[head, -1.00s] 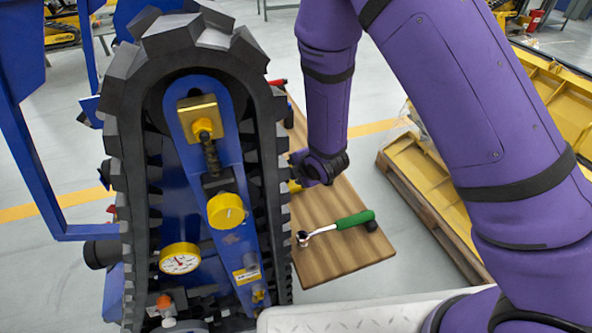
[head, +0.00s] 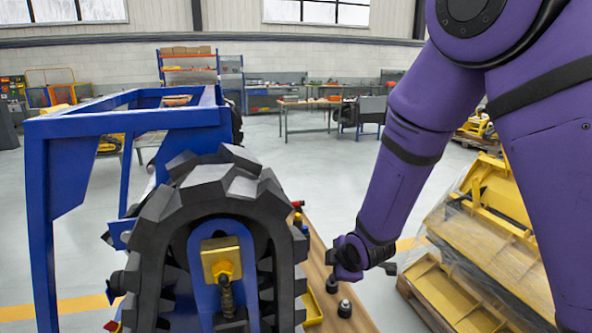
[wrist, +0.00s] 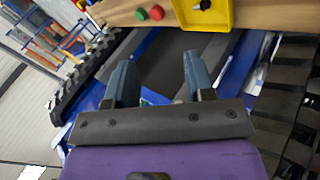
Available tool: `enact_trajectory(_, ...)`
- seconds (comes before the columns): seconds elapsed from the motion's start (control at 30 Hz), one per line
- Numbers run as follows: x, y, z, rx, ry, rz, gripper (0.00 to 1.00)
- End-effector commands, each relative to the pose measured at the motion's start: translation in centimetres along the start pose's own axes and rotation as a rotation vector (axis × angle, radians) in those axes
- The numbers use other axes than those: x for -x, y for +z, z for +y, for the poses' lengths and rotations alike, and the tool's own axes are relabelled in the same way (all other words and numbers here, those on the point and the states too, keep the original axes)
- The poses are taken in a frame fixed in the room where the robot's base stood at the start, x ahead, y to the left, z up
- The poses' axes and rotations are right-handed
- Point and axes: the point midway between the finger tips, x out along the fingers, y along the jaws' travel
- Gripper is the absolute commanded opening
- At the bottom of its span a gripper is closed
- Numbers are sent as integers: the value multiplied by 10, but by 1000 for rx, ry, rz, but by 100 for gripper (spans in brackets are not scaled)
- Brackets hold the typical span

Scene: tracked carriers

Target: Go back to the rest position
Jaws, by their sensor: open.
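My purple arm reaches down at the right of the head view, its wrist (head: 358,252) above the wooden bench beside the black-tracked carrier. In the wrist view my gripper (wrist: 157,80) has its two blue-grey fingers spread apart with nothing between them. Beyond the fingers are a dark surface and blue parts of the carrier. In the head view the fingers are not clearly seen.
The rubber track (head: 158,226) and blue frame (head: 125,122) stand at left, close to my arm. The bench (head: 358,318) holds a yellow tray (wrist: 207,14), also red (wrist: 156,12) and green (wrist: 141,14) pieces. Yellow machine parts (head: 495,205) lie on the right.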

Motion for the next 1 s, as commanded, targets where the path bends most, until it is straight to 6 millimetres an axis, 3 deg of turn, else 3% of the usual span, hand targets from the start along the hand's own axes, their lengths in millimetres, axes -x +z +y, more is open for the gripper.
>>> enact_trajectory(0.03, 18, 6, 12, -62, 3, -8, 49)
enact_trajectory(0.2, 71, 26, 35, -263, -14, -43, 49)
enact_trajectory(0.5, 171, 61, 53, -608, -30, -103, 49)
enact_trajectory(0.77, 257, 86, 45, -889, -30, -158, 49)
enact_trajectory(1.0, 333, 104, 19, -1143, -19, -213, 49)
